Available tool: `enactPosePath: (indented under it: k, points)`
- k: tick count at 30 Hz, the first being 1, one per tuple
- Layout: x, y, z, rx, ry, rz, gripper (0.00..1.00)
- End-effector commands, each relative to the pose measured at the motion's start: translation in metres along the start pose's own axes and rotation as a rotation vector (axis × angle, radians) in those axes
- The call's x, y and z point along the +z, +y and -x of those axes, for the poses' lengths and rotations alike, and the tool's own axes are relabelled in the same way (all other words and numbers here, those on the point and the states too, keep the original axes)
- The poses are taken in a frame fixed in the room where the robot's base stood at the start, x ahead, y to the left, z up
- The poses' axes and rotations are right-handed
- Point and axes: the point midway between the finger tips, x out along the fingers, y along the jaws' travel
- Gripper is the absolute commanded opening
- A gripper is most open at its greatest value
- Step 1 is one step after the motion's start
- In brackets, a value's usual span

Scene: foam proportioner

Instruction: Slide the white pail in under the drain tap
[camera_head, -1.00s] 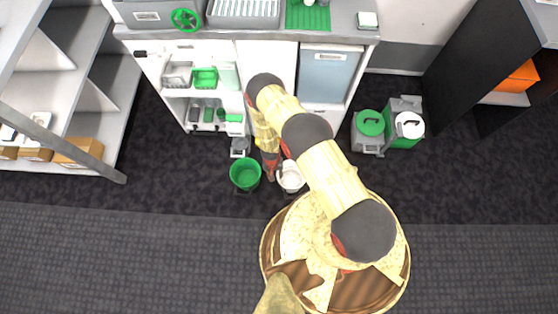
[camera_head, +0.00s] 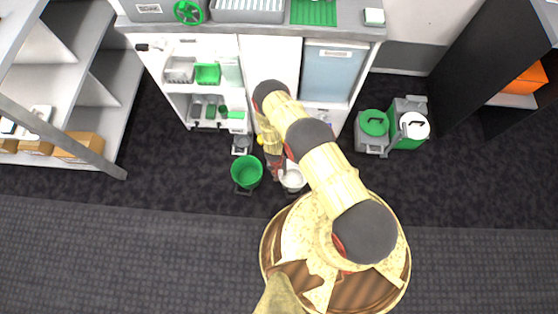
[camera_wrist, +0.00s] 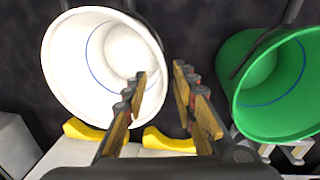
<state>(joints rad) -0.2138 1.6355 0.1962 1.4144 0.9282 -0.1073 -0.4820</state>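The white pail (camera_head: 293,181) stands on the dark floor in front of the cabinet, partly hidden by my arm. In the wrist view the white pail (camera_wrist: 75,62) is at the left, its open mouth facing the camera. My gripper (camera_wrist: 160,73) is open, with a gap between its fingertips. The left finger overlaps the pail's mouth and the right finger lies just outside its rim; I cannot tell whether either touches. In the head view my gripper (camera_head: 277,171) is beside the pail's left side. I cannot clearly make out the drain tap.
A green pail (camera_head: 247,172) stands just left of the white one; it also shows in the wrist view (camera_wrist: 278,82). A small grey object (camera_head: 241,144) is at the cabinet's foot. Grey-and-green canisters (camera_head: 372,124) stand to the right. Yellow curved pieces (camera_wrist: 168,143) show near my gripper. Floor to the front is clear.

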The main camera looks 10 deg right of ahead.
Motion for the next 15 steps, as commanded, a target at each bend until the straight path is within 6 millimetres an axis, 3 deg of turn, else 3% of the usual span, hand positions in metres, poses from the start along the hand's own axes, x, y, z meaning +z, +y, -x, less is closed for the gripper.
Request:
enactPosePath:
  k: [6,15]
  points:
    - [0.0,0.0,-0.024,0.0,0.0,0.0,0.27]
    - [0.0,0.0,-0.027,0.0,0.0,0.0,0.27]
